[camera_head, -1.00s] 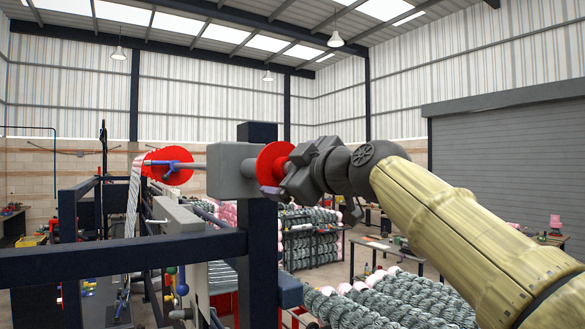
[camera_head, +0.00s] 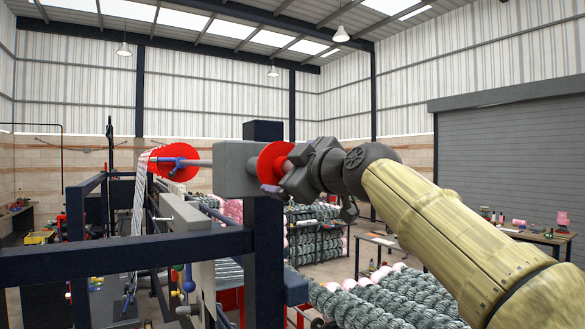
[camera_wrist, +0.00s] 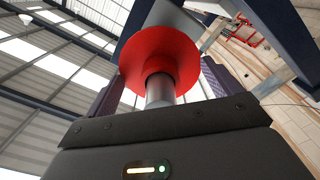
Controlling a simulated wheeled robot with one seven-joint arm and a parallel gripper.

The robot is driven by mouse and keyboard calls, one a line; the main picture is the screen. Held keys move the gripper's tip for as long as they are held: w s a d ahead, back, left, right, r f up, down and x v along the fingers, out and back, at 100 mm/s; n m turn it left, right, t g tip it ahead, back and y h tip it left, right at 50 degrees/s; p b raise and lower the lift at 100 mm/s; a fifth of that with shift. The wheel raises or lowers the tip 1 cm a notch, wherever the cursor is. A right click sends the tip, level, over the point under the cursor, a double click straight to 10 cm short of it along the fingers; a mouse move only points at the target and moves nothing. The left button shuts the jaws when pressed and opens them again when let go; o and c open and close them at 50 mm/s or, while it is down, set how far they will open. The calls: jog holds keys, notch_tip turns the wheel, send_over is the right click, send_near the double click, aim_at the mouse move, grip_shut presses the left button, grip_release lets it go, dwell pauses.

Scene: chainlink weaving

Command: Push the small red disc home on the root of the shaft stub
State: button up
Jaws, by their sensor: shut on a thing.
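The small red disc (camera_head: 271,164) stands upright beside the right face of a grey block (camera_head: 233,168) on a dark post. Whether a gap remains between disc and block cannot be told. In the wrist view, the disc (camera_wrist: 162,52) shows face on with a red hub, and the grey shaft stub (camera_wrist: 160,91) pokes out of the hub towards my palm. My gripper (camera_head: 284,172) is at the disc's right side. Its dark fingers (camera_wrist: 158,88) lie on either side of the disc, shut on it. The stub's root is hidden behind the disc.
A larger red disc (camera_head: 172,162) sits on the shaft left of the block. A dark frame beam (camera_head: 130,248) crosses in front at left. Grey mesh rolls (camera_head: 385,298) lie below my arm. The space right of the disc holds my arm.

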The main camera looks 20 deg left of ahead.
jog(key=shift+w+a+r, duration=0.1)
jog(key=shift+a, duration=0.05)
jog(key=o, duration=0.8)
jog(key=shift+s+d+f+b, duration=0.3)
jog(key=shift+d+b, duration=0.2)
jog(key=shift+b, duration=0.15)
jog(key=b+v, duration=0.5)
jog(key=v, duration=0.3)
jog(key=b+v, duration=0.5)
jog(key=v, duration=0.3)
jog(key=shift+r, duration=0.2)
